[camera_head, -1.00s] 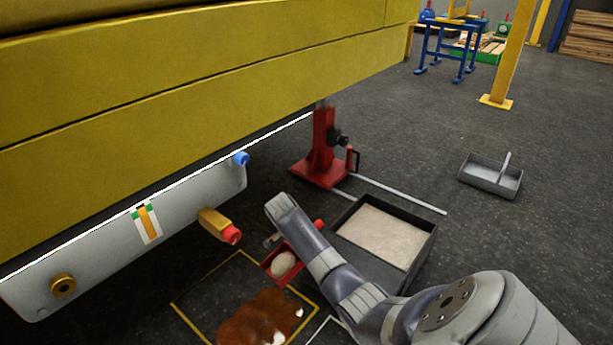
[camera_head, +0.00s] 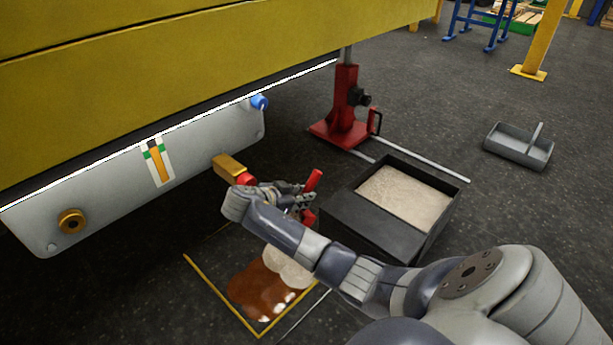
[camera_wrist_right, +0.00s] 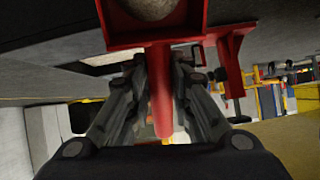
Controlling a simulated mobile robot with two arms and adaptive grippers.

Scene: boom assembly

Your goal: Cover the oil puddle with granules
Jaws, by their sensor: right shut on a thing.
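The brown, shiny oil puddle (camera_head: 255,290) lies on the floor inside a yellow outline. A pale patch, apparently granules (camera_head: 287,265), covers its upper right part; brown still shows at left and below. My right gripper (camera_head: 297,198) is above and behind the puddle, shut on the handle of a red scoop (camera_head: 313,181). In the right wrist view the handle (camera_wrist_right: 162,95) runs between the fingers, and a beige lump sits in the scoop pan (camera_wrist_right: 197,14). My forearm hides much of the scoop in the head view. My left gripper is not in view.
A black bin of beige granules (camera_head: 447,215) stands right of the gripper. A red jack (camera_head: 345,120) stands behind it. A grey tank with an orange-and-red spout (camera_head: 232,170) hangs close at left under the yellow boom (camera_head: 180,70). A grey tray (camera_head: 520,148) lies at right on clear floor.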

